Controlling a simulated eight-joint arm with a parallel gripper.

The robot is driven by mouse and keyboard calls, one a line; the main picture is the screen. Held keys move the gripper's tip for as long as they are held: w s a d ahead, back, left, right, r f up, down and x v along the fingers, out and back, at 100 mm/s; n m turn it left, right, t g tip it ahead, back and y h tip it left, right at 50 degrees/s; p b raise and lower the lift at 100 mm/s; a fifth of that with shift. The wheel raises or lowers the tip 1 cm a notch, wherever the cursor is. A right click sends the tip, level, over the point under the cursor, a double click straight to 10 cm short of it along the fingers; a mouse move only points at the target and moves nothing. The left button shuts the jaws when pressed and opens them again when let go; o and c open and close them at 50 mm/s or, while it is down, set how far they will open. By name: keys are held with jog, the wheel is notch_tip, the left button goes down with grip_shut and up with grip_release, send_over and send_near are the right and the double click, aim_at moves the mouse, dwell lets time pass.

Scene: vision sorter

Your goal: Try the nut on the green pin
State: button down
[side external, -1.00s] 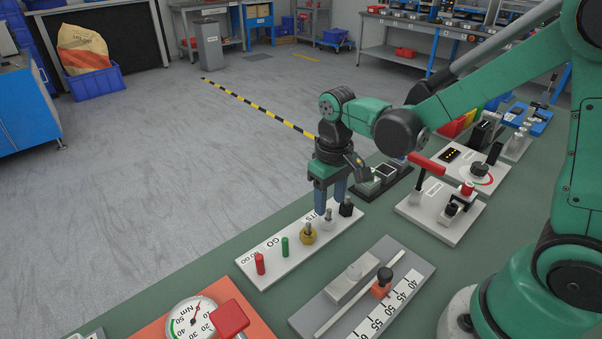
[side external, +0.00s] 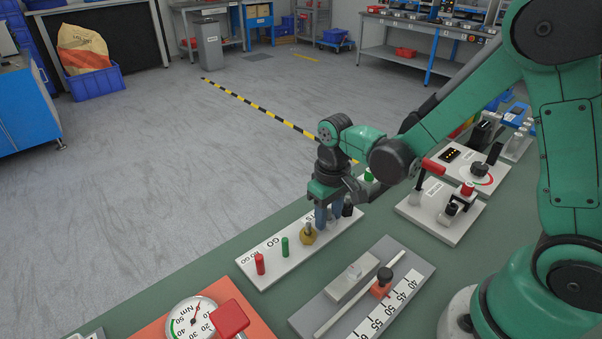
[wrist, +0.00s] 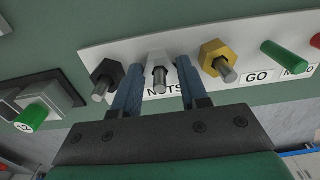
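A white board (side external: 272,267) holds a green pin (side external: 285,246) by the GO label and a red pin (side external: 260,264) by the NO GO label. On the same board, by the NUTS label, a gold nut (side external: 308,236), a silver nut (wrist: 158,50) and a black nut (wrist: 106,74) sit on pegs. My gripper (wrist: 159,68) is low over the board, its blue fingers apart on either side of the silver nut. I cannot tell whether they touch it. In the side view the fingers (side external: 328,215) mostly hide the silver nut. The green pin is bare (wrist: 285,56).
A grey slide gauge (side external: 415,262) with a scale lies in front of the board. A torque dial (side external: 191,318) is at the lower left. A white fixture with a red-handled clamp (side external: 443,222) stands to the right. A device with a green button (wrist: 32,118) is beside the black nut.

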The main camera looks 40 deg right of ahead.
jog(key=shift+r, duration=1.2)
jog(key=shift+r, duration=0.15)
jog(key=shift+r, duration=1.05)
notch_tip(320, 180, up, 5)
send_over(285, 239)
jog(key=shift+f, duration=2.6)
jog(key=shift+f, duration=1.2)
dwell(0.4)
